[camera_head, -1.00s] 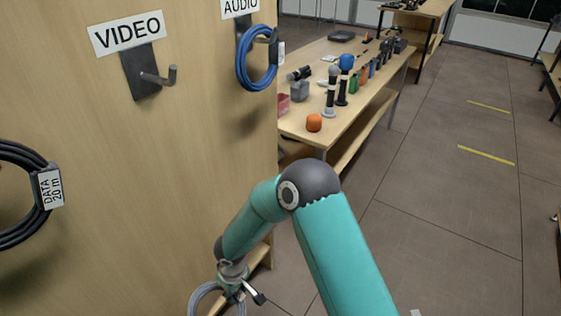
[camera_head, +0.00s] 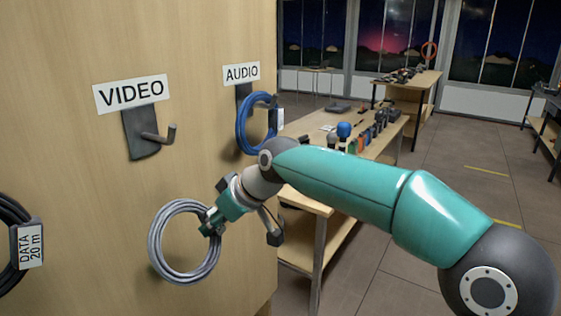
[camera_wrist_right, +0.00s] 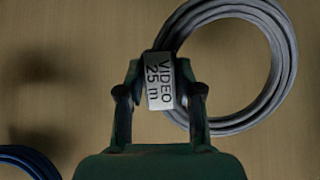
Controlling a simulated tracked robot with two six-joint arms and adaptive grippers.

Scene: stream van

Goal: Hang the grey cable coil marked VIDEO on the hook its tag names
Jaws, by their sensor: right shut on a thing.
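The grey cable coil (camera_head: 157,242) hangs in the air in front of the wooden panel, below and slightly right of the VIDEO hook. My right gripper (camera_head: 208,222) is shut on the coil at its right side. In the right wrist view, the gripper (camera_wrist_right: 160,95) has its fingers on the white tag (camera_wrist_right: 159,80) reading VIDEO 25 m, and the coil (camera_wrist_right: 285,60) loops up to the right. The empty VIDEO hook (camera_head: 158,138) sticks out of a dark plate under the VIDEO sign (camera_head: 131,93). My left gripper is not in view.
A blue coil (camera_head: 241,128) hangs on the hook under the AUDIO sign (camera_head: 242,73). A black DATA 20 m coil (camera_head: 12,215) hangs at the left edge. A table (camera_head: 312,206) with several small items stands right of the panel, behind my arm.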

